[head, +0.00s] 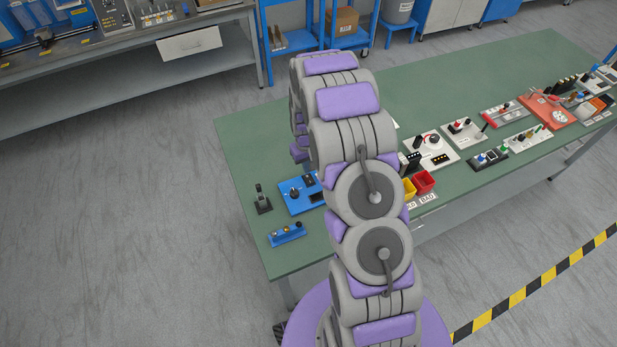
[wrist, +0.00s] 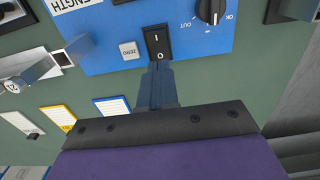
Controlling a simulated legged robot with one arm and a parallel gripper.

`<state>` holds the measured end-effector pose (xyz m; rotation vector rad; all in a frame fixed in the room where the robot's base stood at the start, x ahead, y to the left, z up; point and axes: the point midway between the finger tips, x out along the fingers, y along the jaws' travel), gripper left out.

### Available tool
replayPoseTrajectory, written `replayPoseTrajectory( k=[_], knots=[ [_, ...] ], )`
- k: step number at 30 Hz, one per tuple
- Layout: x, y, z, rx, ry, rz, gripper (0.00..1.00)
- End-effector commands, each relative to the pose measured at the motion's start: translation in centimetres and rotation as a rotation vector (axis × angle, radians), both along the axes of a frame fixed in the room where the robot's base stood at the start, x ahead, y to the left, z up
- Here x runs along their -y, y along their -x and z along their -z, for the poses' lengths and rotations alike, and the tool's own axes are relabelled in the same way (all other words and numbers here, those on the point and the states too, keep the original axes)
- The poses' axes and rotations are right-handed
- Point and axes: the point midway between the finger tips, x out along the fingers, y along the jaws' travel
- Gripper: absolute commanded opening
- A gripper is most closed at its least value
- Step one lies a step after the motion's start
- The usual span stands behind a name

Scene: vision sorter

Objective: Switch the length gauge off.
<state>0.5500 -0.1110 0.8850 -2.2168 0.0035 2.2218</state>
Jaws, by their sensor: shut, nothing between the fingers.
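The length gauge has a blue panel (wrist: 195,60) in the wrist view, with a partly cut-off "LENGTH" label. A black rocker switch (wrist: 157,38) on it is marked I at the far end and O at the near end. I cannot tell which side is pressed in. My gripper (wrist: 158,68) is shut and empty, its tips at or just short of the O end; contact is unclear. A white ZERO button (wrist: 129,50) is left of the rocker and a black knob (wrist: 211,11) right of it. In the head view a blue panel (head: 298,194) shows beside my arm, which hides my gripper.
Metal blocks (wrist: 70,52) and label cards (wrist: 111,106) lie left of the gripper in the wrist view. On the green table (head: 400,100) in the head view, a small blue fixture (head: 287,234) stands at the near left; several other devices line the right side.

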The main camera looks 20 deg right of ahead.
Motion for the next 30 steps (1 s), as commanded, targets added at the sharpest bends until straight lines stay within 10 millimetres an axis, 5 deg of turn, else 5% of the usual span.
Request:
replayPoseTrajectory(
  k=[15, 30],
  knots=[
    [0.0, -0.1, -3.7, 0.002, 0.001, 0.000, 0.00],
    [0.0, 0.0, -3.8, 0.001, 0.000, 0.000, 0.00]
  ],
)
